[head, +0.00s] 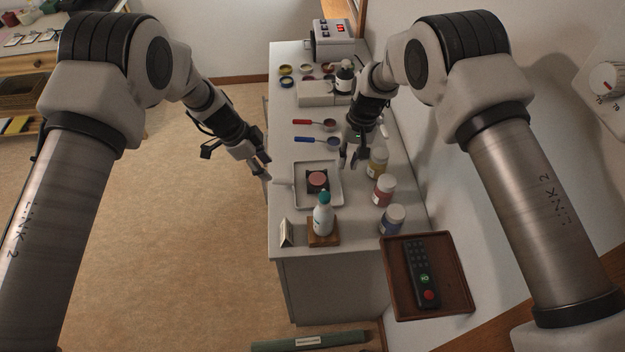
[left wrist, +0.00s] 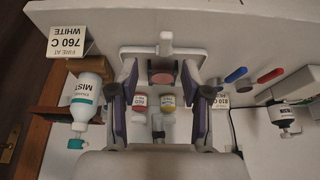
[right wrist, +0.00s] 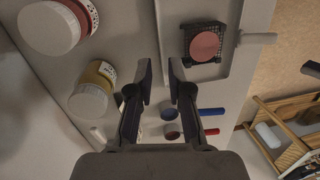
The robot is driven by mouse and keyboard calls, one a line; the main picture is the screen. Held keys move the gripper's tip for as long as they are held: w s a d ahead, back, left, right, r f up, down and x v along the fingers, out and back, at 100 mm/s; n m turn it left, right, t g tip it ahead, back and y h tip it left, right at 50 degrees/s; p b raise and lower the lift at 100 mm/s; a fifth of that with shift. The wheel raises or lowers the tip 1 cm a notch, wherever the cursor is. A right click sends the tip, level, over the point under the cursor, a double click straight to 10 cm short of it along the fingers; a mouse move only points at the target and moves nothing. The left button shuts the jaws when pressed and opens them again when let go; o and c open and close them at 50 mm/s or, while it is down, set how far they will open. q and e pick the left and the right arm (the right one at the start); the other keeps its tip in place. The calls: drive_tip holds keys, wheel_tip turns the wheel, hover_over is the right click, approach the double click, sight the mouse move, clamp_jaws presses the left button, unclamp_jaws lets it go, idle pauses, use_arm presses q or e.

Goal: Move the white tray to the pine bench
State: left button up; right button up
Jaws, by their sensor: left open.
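The white tray (head: 333,202) lies on the grey counter, with a stub handle (head: 283,184) on its left side. A pink disc (head: 318,178) on a dark square grid sits in it. My left gripper (head: 264,171) is open just left of the handle; in the left wrist view the handle (left wrist: 166,42) lies ahead, between the lines of the fingers. My right gripper (head: 349,163) is open by the tray's right rim; in the right wrist view the rim (right wrist: 158,30) runs towards the gap between its fingertips. A pale wooden bench (head: 40,48), apparently the pine one, stands far left, partly hidden.
A white bottle (head: 322,219) on a wooden block and a small sign (head: 287,233) stand near the tray's front. Several jars (head: 383,190) line its right. Red- and blue-handled scoops (head: 318,140) lie behind. Open floor (head: 190,220) lies to the left.

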sight(277, 180)
use_arm(q)
drive_tip(key=x, duration=0.7)
drive_tip(key=shift+w+f, duration=0.15)
drive_tip(key=shift+w, duration=0.25)
use_arm(e)
drive_tip(key=f, duration=0.4)
drive_tip(key=a+f, duration=0.1)
drive_tip(key=f, duration=0.2)
drive_tip(key=shift+w+f, duration=0.1)
drive_tip(key=shift+w, duration=0.05)
use_arm(q)
drive_tip(key=shift+d+f, duration=0.15)
drive_tip(key=shift+f, duration=0.25)
use_arm(e)
drive_tip(key=shift+a+f, duration=0.1)
drive_tip(key=shift+f, duration=0.35)
use_arm(q)
drive_tip(key=shift+w+f, duration=0.1)
drive_tip(key=shift+f, duration=0.05)
use_arm(e)
drive_tip(key=shift+f, duration=0.15)
use_arm(q)
drive_tip(key=c, duration=0.6)
use_arm(e)
clamp_jaws()
use_arm(q)
clamp_jaws()
